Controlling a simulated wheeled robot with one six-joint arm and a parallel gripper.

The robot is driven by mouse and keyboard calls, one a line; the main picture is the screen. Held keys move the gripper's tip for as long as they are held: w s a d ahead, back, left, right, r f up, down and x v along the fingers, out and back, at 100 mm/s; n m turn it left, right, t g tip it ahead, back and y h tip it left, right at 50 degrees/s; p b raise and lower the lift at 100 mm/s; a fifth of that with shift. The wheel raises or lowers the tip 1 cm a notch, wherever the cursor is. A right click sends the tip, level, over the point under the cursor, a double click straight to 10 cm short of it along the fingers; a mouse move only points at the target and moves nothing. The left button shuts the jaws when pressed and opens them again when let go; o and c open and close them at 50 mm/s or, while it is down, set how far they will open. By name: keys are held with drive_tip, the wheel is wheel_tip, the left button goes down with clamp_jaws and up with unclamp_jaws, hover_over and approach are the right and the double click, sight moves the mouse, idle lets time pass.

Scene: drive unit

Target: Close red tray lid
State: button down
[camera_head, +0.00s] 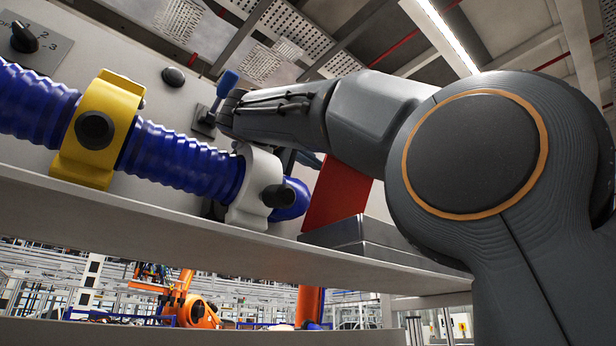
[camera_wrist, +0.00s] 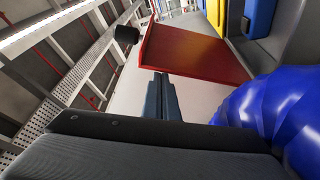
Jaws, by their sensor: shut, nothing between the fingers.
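The red tray lid (camera_head: 340,192) stands raised and tilted above a grey tray (camera_head: 365,236) on the shelf. In the wrist view the red lid (camera_wrist: 195,52) is a flat panel in the upper middle. My gripper (camera_wrist: 161,76) shows there as two dark fingers pressed together, empty. Their tips are just by the lid's near edge; I cannot tell whether they touch it. In the head view my arm reaches in from the right above the lid, and my gripper is mostly hidden behind the hose clamp and arm.
A blue ribbed hose (camera_head: 178,158) with a yellow clamp (camera_head: 97,128) and a white clamp (camera_head: 257,187) runs left of the lid. The hose (camera_wrist: 285,112) is close right of my fingers. A blue-handled lever (camera_head: 226,84) sticks out from the panel. The shelf edge (camera_head: 180,232) lies below.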

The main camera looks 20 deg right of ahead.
drive_tip(key=shift+s+d+f+b, duration=0.25)
drive_tip(key=shift+s+f+b, duration=0.2)
drive_tip(key=shift+s+b, duration=0.2)
drive_tip(key=shift+s+d+f+b, duration=0.25)
drive_tip(key=shift+s+f+b, duration=0.15)
drive_tip(key=shift+s+b, duration=0.25)
wheel_tip(320, 180, up, 10)
drive_tip(key=p, duration=0.4)
drive_tip(key=shift+p, duration=0.35)
